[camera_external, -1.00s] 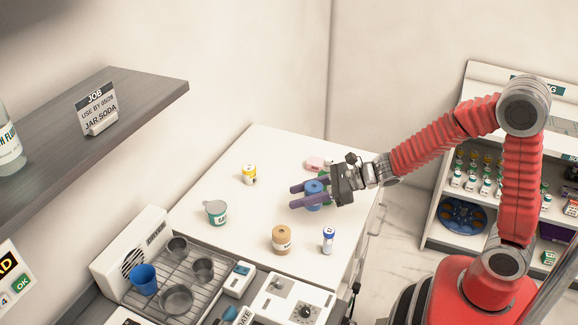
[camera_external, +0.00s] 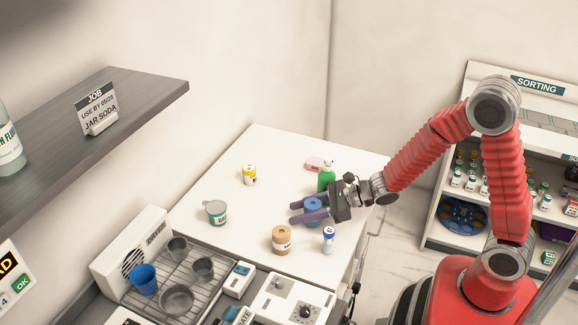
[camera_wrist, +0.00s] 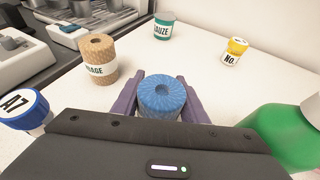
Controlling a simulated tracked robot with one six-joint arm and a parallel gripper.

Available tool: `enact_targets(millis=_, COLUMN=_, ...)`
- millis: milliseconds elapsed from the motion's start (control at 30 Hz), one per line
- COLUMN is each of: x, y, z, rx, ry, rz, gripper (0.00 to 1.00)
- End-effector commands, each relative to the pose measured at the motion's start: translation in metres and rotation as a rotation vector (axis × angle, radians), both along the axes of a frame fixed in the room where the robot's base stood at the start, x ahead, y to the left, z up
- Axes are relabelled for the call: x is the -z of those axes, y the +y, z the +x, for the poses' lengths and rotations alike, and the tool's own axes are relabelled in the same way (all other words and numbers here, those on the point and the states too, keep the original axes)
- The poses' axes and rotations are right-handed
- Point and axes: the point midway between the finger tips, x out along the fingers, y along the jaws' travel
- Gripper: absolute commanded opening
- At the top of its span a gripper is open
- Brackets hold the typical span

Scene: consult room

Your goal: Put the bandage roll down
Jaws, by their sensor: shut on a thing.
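My gripper (camera_external: 311,210) is shut on a blue bandage roll (camera_external: 313,205), with one purple finger on each side of it. In the wrist view the roll (camera_wrist: 161,97) sits upright between the fingers, its round top with a centre hole facing up. The roll is low over the white table top (camera_external: 270,185); I cannot tell whether its base touches. The lower part of the roll is partly hidden by the fingers and wrist body.
A tan labelled roll (camera_external: 282,240) and a blue-capped bottle (camera_external: 328,240) stand nearby in front. A green bottle (camera_external: 326,178) and pink item (camera_external: 315,163) are behind. A gauze tin (camera_external: 216,212) and yellow-lidded jar (camera_external: 249,174) stand left, with bare table between.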

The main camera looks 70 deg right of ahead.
Motion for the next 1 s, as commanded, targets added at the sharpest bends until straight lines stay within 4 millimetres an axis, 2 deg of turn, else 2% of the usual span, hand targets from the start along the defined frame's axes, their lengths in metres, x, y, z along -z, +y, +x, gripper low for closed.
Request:
enact_targets(millis=467, x=0.0075, y=-0.0002, z=0.0001, rx=0.001, ry=0.000, rz=0.000, gripper=0.18)
enact_targets(millis=500, x=0.0073, y=-0.0002, z=0.0001, rx=0.001, ry=-0.001, rz=0.000, gripper=0.41)
enact_targets(millis=733, x=0.0072, y=-0.0002, z=0.0001, rx=0.001, ry=-0.001, rz=0.000, gripper=0.58)
enact_targets(millis=1000, x=0.0066, y=-0.0002, z=0.0001, rx=0.001, ry=-0.001, rz=-0.001, gripper=0.58)
